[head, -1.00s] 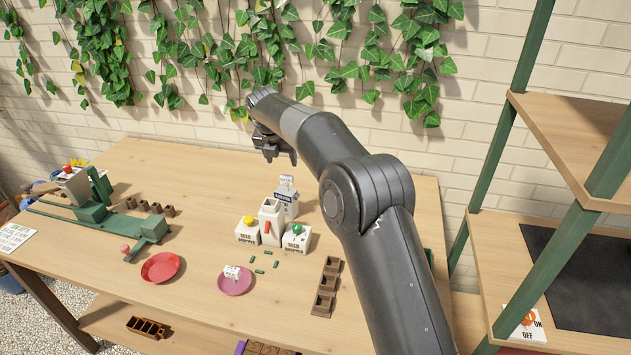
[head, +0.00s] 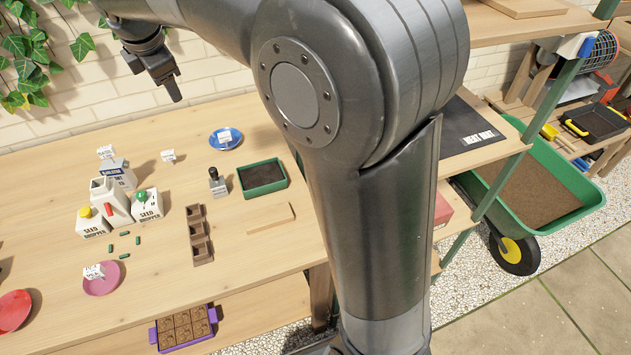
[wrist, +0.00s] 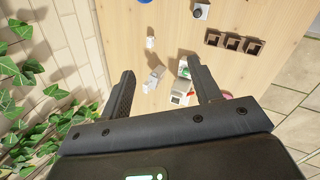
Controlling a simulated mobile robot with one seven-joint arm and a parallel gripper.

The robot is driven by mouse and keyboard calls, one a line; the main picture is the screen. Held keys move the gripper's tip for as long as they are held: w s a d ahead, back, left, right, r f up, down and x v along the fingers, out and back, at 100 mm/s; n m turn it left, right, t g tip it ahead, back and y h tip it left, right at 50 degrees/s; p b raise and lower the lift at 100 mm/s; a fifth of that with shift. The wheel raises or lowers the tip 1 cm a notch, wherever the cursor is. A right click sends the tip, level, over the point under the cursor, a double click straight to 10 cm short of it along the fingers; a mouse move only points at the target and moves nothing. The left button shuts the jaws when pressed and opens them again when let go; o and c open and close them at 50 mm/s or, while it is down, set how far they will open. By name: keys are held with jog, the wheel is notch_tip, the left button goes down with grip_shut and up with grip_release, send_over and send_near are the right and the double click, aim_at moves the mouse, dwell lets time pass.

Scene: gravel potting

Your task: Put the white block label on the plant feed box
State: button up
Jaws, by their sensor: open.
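Small white blocks with dark print show in the head view. One (head: 168,156) stands alone on the table, another (head: 224,136) is on a blue plate, and another (head: 94,271) is on a pink plate. A white carton with a blue band (head: 116,174), possibly the plant feed box, stands at the back left; its print is too small to read. A white block (head: 105,152) shows at its top. My gripper (head: 165,88) is open and empty, above the table's back. The wrist view shows the carton (wrist: 153,79) and the lone block (wrist: 151,43) below the open fingers (wrist: 160,68).
Seed hopper boxes (head: 148,206) and a white container (head: 110,203) crowd the carton's front. A brown three-cell tray (head: 199,237), a dark stamp-like tool (head: 217,183) and a green tray (head: 262,178) stand to the right. The brick wall (head: 60,110) rises behind the table.

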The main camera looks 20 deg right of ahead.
jog(key=s+d+m, duration=1)
jog(key=s+d, duration=0.3)
jog(key=s, duration=0.2)
jog(key=s+d+f+m, duration=0.3)
jog(key=s+m, duration=0.2)
jog(key=s, duration=0.2)
jog(key=s+d+f+m, duration=0.4)
jog(key=s+m, duration=0.2)
jog(key=s, duration=0.2)
jog(key=shift+s+f+m+t, duration=0.15)
jog(key=shift+m+t, duration=0.15)
jog(key=shift+t, duration=0.1)
